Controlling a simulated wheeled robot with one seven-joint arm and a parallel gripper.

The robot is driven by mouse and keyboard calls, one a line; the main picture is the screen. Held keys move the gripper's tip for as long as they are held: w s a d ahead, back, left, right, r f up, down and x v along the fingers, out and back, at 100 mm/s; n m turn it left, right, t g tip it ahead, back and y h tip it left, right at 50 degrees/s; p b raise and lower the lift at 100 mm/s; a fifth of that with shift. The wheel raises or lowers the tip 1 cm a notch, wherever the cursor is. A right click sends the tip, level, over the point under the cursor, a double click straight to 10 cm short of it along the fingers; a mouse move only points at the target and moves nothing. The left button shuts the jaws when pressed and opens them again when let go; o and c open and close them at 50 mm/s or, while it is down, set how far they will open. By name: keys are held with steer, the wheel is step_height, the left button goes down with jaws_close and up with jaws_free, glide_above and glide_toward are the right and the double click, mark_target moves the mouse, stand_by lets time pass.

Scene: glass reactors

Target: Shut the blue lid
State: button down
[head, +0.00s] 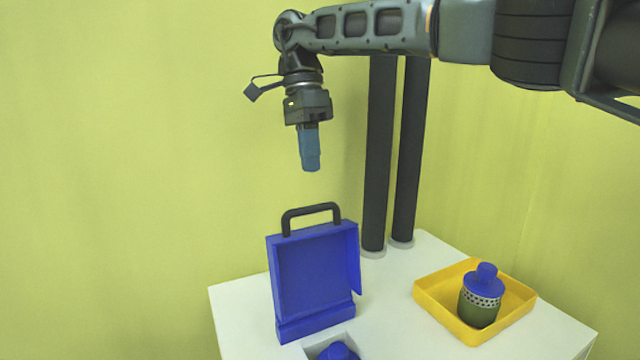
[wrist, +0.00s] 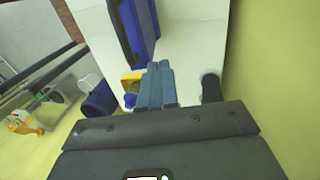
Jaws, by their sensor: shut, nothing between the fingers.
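The blue lid (head: 312,270) stands open and upright on the white table in the head view, with a black handle (head: 311,212) on its top edge. Its hinge side is at the bottom, beside a recess in the table. Part of the blue lid also shows in the wrist view (wrist: 143,28). My gripper (head: 311,168) hangs in the air above the handle, pointing down, apart from the lid. Its blue fingers are together and empty; they also show in the wrist view (wrist: 157,72).
A yellow tray (head: 440,306) on the right of the white table (head: 395,335) holds a green canister with a blue cap (head: 483,290). Another blue-topped object (head: 338,351) sits in the recess, cut off by the frame.

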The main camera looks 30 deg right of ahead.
steer(key=shift+s+f+p, duration=0.35)
steer(key=shift+s+f, duration=1.6)
steer(key=shift+s, duration=0.2)
steer(key=shift+s, duration=0.1)
